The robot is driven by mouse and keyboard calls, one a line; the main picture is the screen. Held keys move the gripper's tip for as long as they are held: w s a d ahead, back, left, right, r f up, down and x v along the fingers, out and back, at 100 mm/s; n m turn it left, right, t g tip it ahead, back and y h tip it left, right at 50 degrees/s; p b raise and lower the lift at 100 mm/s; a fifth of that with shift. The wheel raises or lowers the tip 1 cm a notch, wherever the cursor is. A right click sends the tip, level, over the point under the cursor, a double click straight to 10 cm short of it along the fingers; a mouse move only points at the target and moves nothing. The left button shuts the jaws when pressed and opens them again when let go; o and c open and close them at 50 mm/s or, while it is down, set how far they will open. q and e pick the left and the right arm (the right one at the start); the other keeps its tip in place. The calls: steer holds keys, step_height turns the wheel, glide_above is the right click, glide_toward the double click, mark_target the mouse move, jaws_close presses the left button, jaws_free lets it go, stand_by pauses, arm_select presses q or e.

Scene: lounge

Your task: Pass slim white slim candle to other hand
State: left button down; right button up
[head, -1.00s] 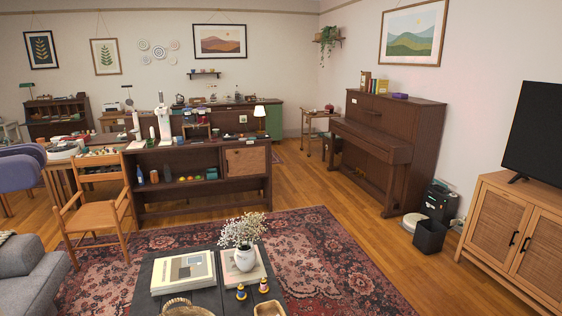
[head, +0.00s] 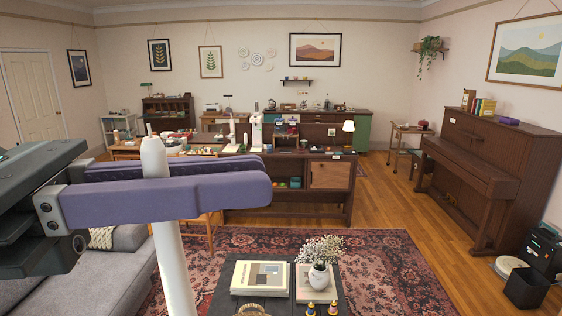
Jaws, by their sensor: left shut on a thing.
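The slim white candle (head: 175,268) stands near upright at the left of the head view, close to the camera. Its top tapers to a thin tip above the fingers. My left gripper (head: 165,190) comes in from the left edge, with two long purple fingers shut on the candle's upper part. The candle's lower end runs out of the bottom of the picture. My right gripper is not in view.
A dark coffee table (head: 222,290) with books, a white flower vase (head: 319,277) and small figures stands low in the middle. A grey sofa (head: 110,285) is at lower left. A piano (head: 490,180) stands at right. Patterned rug and wooden floor lie between.

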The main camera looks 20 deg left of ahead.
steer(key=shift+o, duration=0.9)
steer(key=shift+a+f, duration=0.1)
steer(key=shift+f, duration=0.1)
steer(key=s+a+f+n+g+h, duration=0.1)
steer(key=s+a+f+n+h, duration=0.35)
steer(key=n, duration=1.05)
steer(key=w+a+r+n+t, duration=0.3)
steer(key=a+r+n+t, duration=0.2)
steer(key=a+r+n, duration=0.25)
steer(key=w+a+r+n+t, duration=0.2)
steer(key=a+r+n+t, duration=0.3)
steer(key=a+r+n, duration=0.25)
arm_select(q)
steer(key=s+d+r+m+g+h, duration=0.1)
steer(key=d+g, duration=0.1)
steer(key=d, duration=1.3)
steer(key=shift+d+m, duration=0.3)
steer(key=shift+d, duration=0.05)
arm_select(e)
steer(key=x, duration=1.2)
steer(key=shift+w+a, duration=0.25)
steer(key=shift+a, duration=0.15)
